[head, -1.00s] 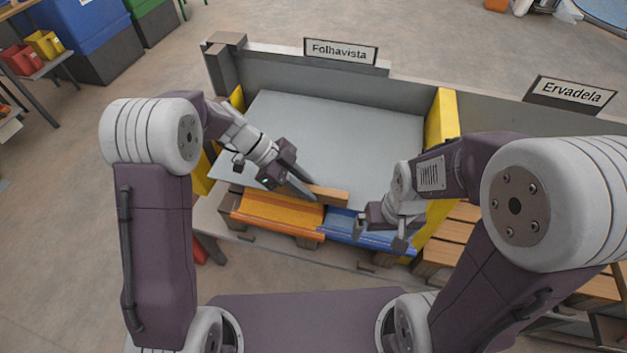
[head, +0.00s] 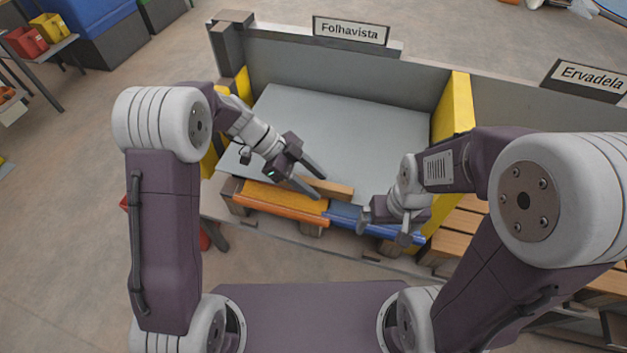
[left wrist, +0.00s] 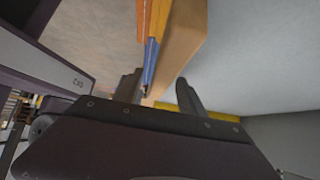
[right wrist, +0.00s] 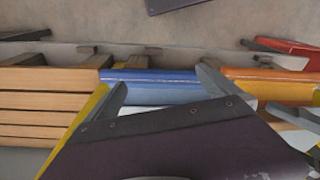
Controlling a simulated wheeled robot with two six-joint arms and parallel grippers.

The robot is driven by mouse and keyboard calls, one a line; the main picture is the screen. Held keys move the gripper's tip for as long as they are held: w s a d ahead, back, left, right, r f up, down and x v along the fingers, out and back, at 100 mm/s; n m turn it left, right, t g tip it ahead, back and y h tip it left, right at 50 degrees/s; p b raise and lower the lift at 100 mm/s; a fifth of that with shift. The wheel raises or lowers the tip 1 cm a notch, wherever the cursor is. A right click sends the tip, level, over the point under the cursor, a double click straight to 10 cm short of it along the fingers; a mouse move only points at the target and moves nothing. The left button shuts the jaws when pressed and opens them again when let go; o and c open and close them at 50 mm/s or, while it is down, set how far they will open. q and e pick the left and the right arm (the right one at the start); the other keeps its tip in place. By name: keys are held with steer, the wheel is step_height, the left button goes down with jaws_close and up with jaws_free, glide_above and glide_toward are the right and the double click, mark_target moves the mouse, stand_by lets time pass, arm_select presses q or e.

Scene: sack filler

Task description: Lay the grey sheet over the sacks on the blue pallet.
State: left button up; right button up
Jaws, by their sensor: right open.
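The grey sheet (head: 345,125) lies flat between two yellow side walls, with a wooden bar (head: 335,190) along its front edge. An orange sack (head: 270,203) and a blue sack (head: 345,214) show in front of the bar; the rest of the load is hidden under the sheet. No blue pallet shows clearly. My left gripper (head: 316,182) is open at the bar; in the left wrist view its fingers (left wrist: 160,90) stand apart around the bar's line. My right gripper (head: 385,228) is open and empty over the blue sack, which also shows between its fingers in the right wrist view (right wrist: 160,85).
A yellow wall (head: 453,115) stands at the right of the bay and a grey back wall carries the Folhavista sign (head: 350,30). Slatted wooden pallets (head: 465,230) lie further right, by the Ervadela sign (head: 586,78).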

arm_select(q)
steer(key=p+v, duration=0.1)
steer(key=v, duration=0.8)
steer(key=shift+p, duration=0.3)
